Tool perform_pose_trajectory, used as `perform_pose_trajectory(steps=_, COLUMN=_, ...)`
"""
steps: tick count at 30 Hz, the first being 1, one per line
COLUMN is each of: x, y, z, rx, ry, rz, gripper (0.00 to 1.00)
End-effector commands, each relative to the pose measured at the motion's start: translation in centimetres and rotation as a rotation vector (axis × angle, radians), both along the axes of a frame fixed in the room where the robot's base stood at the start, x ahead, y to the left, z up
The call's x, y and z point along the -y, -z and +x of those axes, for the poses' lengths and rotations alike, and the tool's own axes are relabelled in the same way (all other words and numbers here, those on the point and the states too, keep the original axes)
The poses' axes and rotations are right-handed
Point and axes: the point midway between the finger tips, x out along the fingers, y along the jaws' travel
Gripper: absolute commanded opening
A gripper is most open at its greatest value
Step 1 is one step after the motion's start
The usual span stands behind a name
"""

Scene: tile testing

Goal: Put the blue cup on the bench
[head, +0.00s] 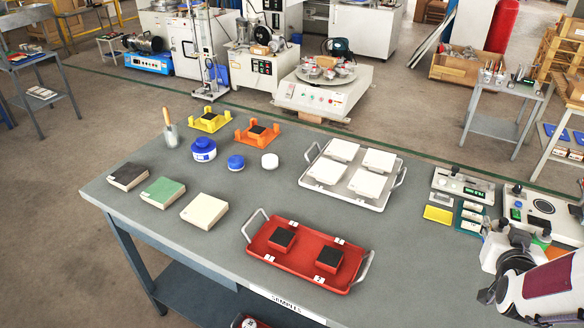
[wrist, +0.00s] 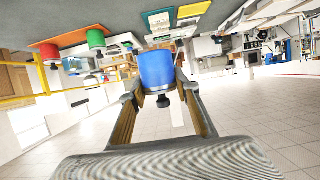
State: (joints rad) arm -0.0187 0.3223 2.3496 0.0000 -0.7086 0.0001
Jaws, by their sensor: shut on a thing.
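The blue cup (wrist: 156,68) is between the two fingers of my gripper (wrist: 155,84) in the wrist view, and the gripper is shut on it. The wrist picture appears upside down, with a grey surface along its top edge. I cannot tell how far the cup is from that surface. The bench (head: 130,203) is the grey table filling the middle of the head view. Part of my arm shows at its lower right; the gripper and the blue cup are not seen there.
On the bench are a red tray (head: 303,276), a white tray (head: 372,198), sample blocks (head: 204,211) and a blue-lidded jar (head: 203,149). Instruments (head: 463,185) crowd the right. The wrist view shows red (wrist: 49,53) and green (wrist: 96,38) cups.

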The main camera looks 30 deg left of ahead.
Motion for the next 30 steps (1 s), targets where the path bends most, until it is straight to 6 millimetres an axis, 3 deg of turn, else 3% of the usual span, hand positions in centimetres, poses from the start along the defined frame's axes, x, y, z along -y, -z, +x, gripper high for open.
perform_pose_trajectory(steps=5, x=-3.0, y=1.3, z=-0.2, rx=-0.003, ry=-0.05, rz=0.0, gripper=0.06)
perform_pose_trajectory(steps=11, x=-8.1, y=3.2, z=0.0, rx=-0.001, ry=-0.134, rz=0.0, gripper=0.06)
perform_pose_trajectory(steps=30, x=-24.6, y=4.6, z=4.8, rx=0.002, ry=-0.227, rz=0.002, gripper=0.06)
